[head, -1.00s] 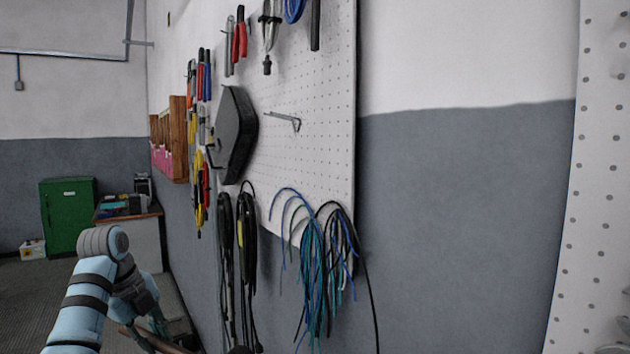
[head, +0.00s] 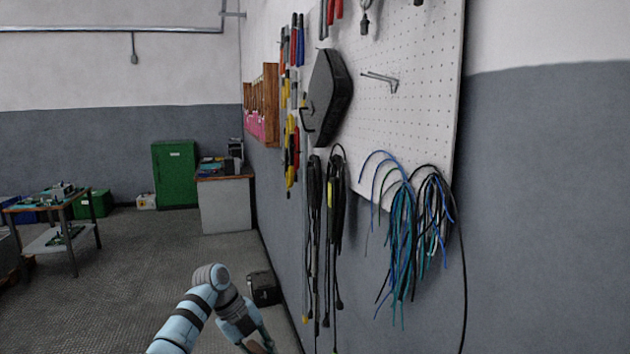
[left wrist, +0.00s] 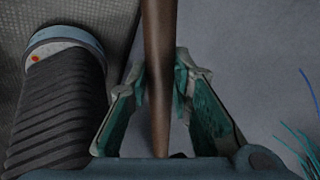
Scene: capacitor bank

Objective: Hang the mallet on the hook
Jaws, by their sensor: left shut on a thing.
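The mallet's brown wooden handle (left wrist: 157,70) runs between the fingers of my left gripper (left wrist: 163,78) in the left wrist view, and the gripper is shut on it. The mallet's head is not visible in that view. In the head view, my left gripper (head: 258,342) is low, at the bottom edge, partly cut off and well below the hook. A bare grey metal hook (head: 380,80) sticks out from the white pegboard (head: 425,110), to the right of a dark case. My right gripper is in neither view.
The dark case (head: 328,98), hand tools and hanging black cables (head: 335,215) are on the left of the wall. A bundle of blue and green wires (head: 405,235) hangs below the hook. A black box (head: 264,288) stands on the floor by the wall.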

